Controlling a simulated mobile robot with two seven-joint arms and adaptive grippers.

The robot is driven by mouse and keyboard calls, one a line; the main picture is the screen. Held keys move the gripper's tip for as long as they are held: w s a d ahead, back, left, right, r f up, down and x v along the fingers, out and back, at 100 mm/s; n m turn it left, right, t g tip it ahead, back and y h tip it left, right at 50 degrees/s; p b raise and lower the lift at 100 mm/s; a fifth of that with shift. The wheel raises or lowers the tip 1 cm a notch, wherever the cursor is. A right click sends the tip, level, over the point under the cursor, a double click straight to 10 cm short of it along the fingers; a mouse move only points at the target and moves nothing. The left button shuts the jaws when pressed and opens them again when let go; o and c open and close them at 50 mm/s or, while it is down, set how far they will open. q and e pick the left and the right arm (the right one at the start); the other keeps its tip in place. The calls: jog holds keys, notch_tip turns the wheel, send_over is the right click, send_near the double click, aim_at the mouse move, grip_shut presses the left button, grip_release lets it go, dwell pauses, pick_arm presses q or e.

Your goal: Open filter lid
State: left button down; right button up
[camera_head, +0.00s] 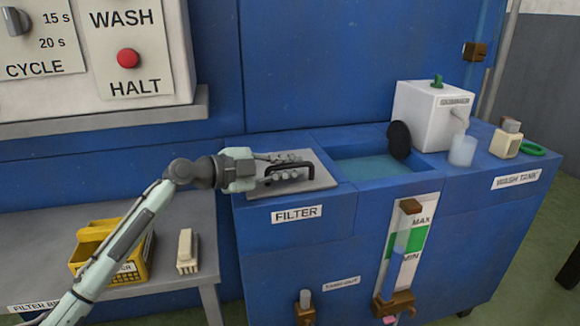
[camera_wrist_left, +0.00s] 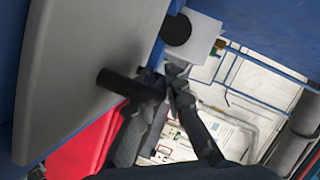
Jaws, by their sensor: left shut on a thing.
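The grey filter lid (camera_head: 322,181) lies over the filter compartment at the left end of the blue wash tank, above the FILTER label (camera_head: 297,214). It looks flat and closed. Its black handle (camera_head: 311,170) stands on top. My left gripper (camera_head: 293,167) reaches in from the left and is shut on the handle. In the left wrist view the grey lid (camera_wrist_left: 85,75) fills the left side, and the handle (camera_wrist_left: 122,82) runs to the gripper fingers (camera_wrist_left: 165,88). The fingers partly hide the handle. My right gripper is not in view.
Right of the lid is the open water basin (camera_head: 372,166) with a black disc (camera_head: 399,140) at its edge. A white dispenser (camera_head: 420,115) and a cup (camera_head: 463,151) stand farther right. A yellow bin (camera_head: 140,262) and a brush (camera_head: 187,252) sit on the lower grey bench.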

pick_arm(q)
jog(key=shift+r, duration=0.1)
jog(key=shift+w+a+r, duration=0.1)
jog(key=shift+w+r, duration=0.05)
jog(key=shift+r, duration=0.2)
jog(key=shift+w+a+r+n+g, duration=0.1)
jog(key=shift+w+r+n+g, duration=0.15)
jog(key=shift+r, duration=0.35)
jog(key=shift+w+r+n+g, duration=0.2)
jog(key=shift+r+n, duration=0.15)
jog(key=shift+r, duration=0.2)
jog(key=w+a+r+n+g+p, duration=0.1)
jog(key=w+r+n, duration=0.1)
jog(key=w+r, duration=0.2)
jog(key=shift+a+r, duration=0.2)
jog(key=shift+r, duration=0.75)
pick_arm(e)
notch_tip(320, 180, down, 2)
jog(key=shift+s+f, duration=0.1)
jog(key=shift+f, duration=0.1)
